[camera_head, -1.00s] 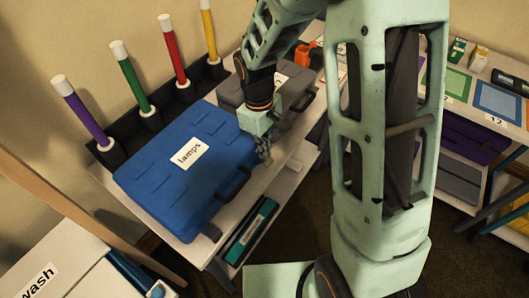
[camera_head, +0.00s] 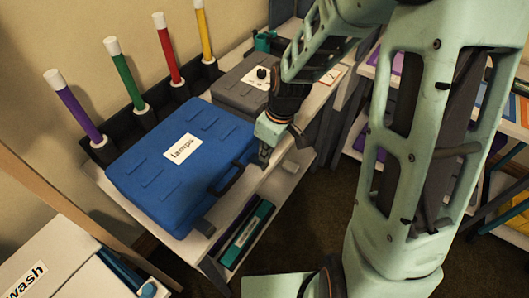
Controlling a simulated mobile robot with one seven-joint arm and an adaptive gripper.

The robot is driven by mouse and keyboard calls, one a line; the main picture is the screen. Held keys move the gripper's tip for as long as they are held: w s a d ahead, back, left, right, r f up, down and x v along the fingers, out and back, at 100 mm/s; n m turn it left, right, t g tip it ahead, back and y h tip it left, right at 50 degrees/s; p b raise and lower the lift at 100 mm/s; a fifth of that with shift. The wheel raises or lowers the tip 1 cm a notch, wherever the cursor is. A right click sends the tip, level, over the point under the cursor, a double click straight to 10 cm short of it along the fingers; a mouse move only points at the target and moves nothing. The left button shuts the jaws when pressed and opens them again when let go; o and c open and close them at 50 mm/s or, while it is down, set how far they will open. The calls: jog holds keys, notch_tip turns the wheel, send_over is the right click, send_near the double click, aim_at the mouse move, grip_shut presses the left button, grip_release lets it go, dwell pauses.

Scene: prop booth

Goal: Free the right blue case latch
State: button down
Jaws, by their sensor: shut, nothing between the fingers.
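The blue case (camera_head: 140,199) with a "lamps" label lies closed on the light shelf top. Its dark handle (camera_head: 228,181) is on the front side. A grey latch piece (camera_head: 204,228) sticks out at the front left. My gripper (camera_head: 264,159) is shut and empty, pointing down beside the front right corner of the blue case. The right latch cannot be made out; my gripper covers that area. I cannot tell whether the fingertips touch the case.
A grey case (camera_head: 237,88) with a black knob stands behind my gripper. Purple, green, red and yellow tubes (camera_head: 128,78) stand in a dark rack along the wall. A teal box (camera_head: 245,232) is below.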

jog(key=shift+w+a+r, duration=0.1)
jog(key=shift+w+a, duration=0.05)
jog(key=shift+w+a+r, duration=0.15)
jog(key=shift+w+a, duration=0.2)
jog(key=shift+a, duration=0.15)
jog(key=shift+r, duration=0.1)
dwell(0.3)
